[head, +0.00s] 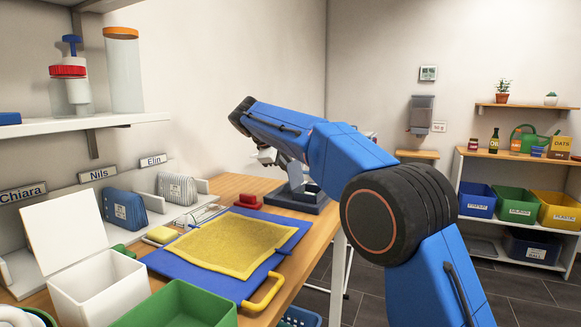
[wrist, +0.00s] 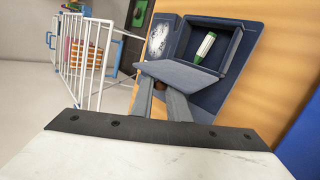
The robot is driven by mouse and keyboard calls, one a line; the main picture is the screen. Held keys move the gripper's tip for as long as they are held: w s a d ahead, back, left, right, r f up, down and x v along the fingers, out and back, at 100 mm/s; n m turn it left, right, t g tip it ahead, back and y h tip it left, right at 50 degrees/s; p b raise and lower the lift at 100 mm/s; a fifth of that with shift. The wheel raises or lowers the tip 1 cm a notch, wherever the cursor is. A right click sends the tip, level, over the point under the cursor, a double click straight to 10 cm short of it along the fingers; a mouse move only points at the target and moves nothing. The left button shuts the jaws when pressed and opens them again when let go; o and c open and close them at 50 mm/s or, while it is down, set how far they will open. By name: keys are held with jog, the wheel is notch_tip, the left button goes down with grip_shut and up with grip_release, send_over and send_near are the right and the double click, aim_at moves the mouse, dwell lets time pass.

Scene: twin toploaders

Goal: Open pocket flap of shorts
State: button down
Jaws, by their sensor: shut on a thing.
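The dark blue shorts (wrist: 210,100) lie on the wooden table, and they also show in the head view (head: 312,207) at the table's far right. Their pocket (wrist: 228,62) is uncovered, with a green and white tube (wrist: 205,45) visible inside. The grey-blue pocket flap (wrist: 180,76) stands out from the pocket's near edge. My gripper (wrist: 159,86) is shut on the flap; its fingers cover part of it. In the head view my arm hides much of the gripper and the shorts.
A yellow cloth (head: 225,243) lies on a blue mat (head: 196,278) nearer me. A red block (head: 247,201) sits left of the shorts. A white bin (head: 98,290) and green bin (head: 180,310) stand in front. A white wire rack (wrist: 88,55) stands beyond the table edge.

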dwell(0.3)
jog(key=c, duration=1.7)
grip_release()
jog(key=shift+f, duration=0.1)
jog(key=shift+s+a, duration=0.1)
jog(key=v, duration=1.7)
